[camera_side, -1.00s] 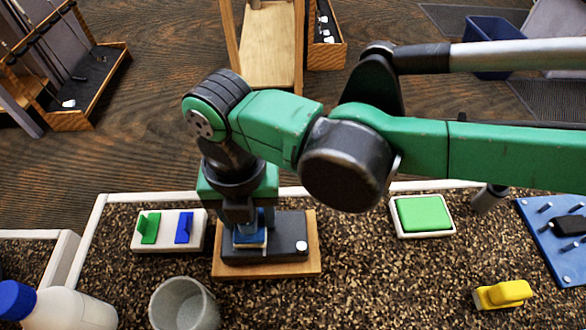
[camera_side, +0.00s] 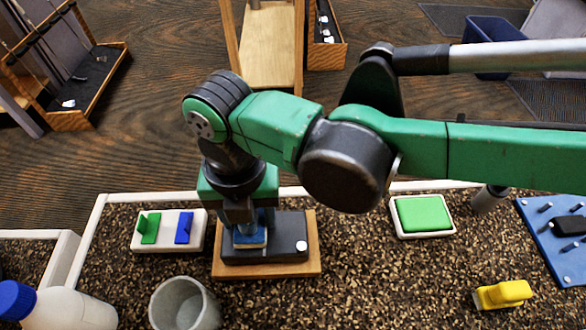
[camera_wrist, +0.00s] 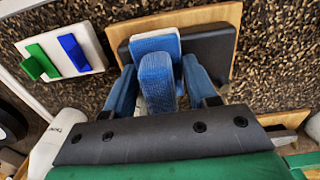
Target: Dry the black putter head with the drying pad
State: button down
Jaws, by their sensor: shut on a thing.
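The black putter head (camera_side: 285,247) is a dark block lying on a wooden board (camera_side: 230,270), with a small white disc at its right end. My gripper (camera_side: 250,222) points down over its left part. It is shut on the upright handle of the blue drying pad (camera_side: 250,239). In the wrist view the handle stands between my two fingers (camera_wrist: 160,85), and the blue pad with a pale edge (camera_wrist: 155,42) overlaps the putter head (camera_wrist: 210,50). The pad appears to rest on the head's top face, though its underside is hidden.
A white plate (camera_side: 167,245) with a green and a blue upright piece stands just left of the board. A green pad in a white tray (camera_side: 424,214) and a yellow piece (camera_side: 502,294) are to the right.

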jog(key=shift+s, duration=1.1)
jog(key=shift+w+f, duration=0.15)
jog(key=shift+w, duration=1.1)
jog(key=shift+s, duration=0.65)
jog(key=shift+r, duration=0.2)
jog(key=shift+r, duration=3.45)
